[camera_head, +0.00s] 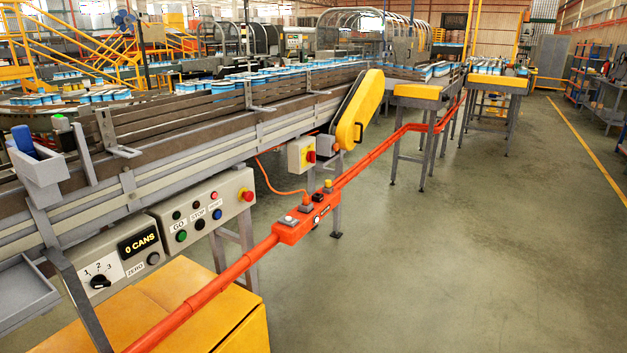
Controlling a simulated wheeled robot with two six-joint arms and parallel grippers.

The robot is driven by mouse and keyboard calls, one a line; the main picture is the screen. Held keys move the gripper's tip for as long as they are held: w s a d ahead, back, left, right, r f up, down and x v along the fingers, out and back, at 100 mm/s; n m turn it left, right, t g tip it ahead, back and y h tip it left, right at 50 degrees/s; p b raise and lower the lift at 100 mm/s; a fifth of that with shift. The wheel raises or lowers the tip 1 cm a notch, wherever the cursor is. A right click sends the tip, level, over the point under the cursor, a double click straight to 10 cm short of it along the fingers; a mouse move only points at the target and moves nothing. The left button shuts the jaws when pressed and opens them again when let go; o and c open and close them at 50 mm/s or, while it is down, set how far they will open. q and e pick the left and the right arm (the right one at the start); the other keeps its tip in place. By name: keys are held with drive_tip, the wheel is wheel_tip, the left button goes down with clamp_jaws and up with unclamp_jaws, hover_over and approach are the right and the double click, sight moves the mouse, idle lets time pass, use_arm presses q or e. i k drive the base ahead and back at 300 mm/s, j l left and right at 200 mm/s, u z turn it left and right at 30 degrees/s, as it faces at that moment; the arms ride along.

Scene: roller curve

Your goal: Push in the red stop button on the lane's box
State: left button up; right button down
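A pale grey control box (165,221) hangs under the near conveyor lane, with labels GO, STOP and RESET. A red mushroom button (247,195) on a yellow collar stands out at its right end. Under GO is a green button (181,236); under STOP is a dark button (199,224); under RESET is a bluish button (217,214). Above the labels are two dark round parts and a red one (214,195). I cannot tell whether the mushroom button is pushed in. Neither of my grippers is in view.
An orange rail (220,285) with a small button box (305,222) runs in front of the lane. Left is a "0 CANS" counter box (110,258). A yellow block (215,315) stands below. Floor at right is clear.

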sight(249, 196)
drive_tip(key=i+l, duration=0.1)
drive_tip(key=i, duration=1)
